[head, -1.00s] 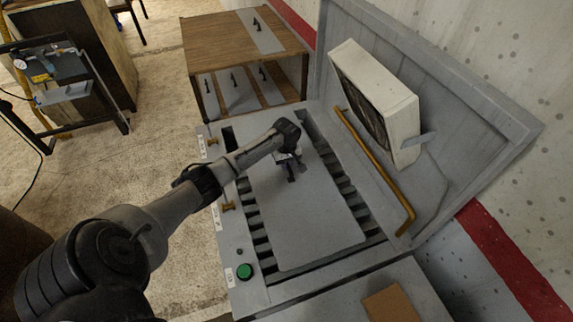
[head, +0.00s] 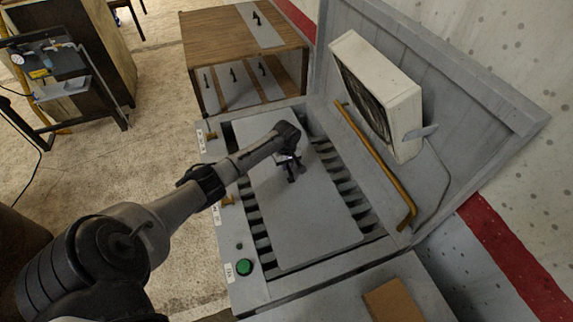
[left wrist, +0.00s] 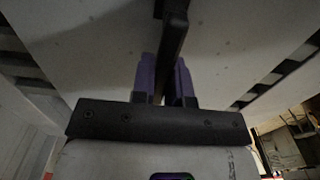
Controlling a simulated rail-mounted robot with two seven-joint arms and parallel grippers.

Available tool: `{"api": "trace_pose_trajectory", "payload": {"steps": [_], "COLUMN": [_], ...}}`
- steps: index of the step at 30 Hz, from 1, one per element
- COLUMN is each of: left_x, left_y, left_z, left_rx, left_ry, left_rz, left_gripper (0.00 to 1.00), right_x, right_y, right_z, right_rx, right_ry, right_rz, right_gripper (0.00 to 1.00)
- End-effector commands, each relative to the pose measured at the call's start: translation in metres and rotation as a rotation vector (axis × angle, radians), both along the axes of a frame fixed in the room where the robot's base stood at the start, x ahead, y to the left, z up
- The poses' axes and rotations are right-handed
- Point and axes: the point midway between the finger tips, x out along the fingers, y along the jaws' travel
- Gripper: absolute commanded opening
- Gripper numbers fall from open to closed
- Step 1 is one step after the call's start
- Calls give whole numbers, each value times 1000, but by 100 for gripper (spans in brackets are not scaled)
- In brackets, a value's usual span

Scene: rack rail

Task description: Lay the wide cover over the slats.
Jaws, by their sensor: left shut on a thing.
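The wide cover (head: 305,220) is a flat grey panel above the slats (head: 345,188) in the grey machine's bed. Dark gaps and slats show along both long sides of it. I cannot tell whether it rests on them or hangs just above. My left gripper (head: 289,168) is over the cover's far half, shut on its dark upright handle. In the left wrist view the purple fingertips (left wrist: 166,82) stand on both sides of the black handle (left wrist: 172,45), with the pale panel beyond. My right gripper is not in view.
A raised lid with a white boxed unit (head: 380,95) and an orange bar (head: 375,165) stand along the right. A green button (head: 244,267) is on the near left rim. A wooden cabinet (head: 215,42) with handled grey panels is behind. A brown piece (head: 393,302) lies in front.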

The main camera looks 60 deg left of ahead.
Motion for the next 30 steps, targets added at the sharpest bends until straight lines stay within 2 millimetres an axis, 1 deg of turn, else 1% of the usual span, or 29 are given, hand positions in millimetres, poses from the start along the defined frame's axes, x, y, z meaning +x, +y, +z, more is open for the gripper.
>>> {"api": "trace_pose_trajectory", "payload": {"steps": [20,21,27,29,30], "left_x": [1,1,0,0,0], "left_y": [1,1,0,0,0], "left_z": [-6,-6,-7,-7,-7], "left_rx": [1,1,1,0,0], "left_ry": [-1,-2,-1,0,0], "left_rz": [0,0,0,0,0], "left_gripper": [0,19,38,44,45], "right_x": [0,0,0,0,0], "right_y": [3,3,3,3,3], "right_z": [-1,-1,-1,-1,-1], "right_rx": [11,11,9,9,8], "right_ry": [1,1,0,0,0], "right_rz": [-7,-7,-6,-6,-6], "right_gripper": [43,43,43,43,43]}}
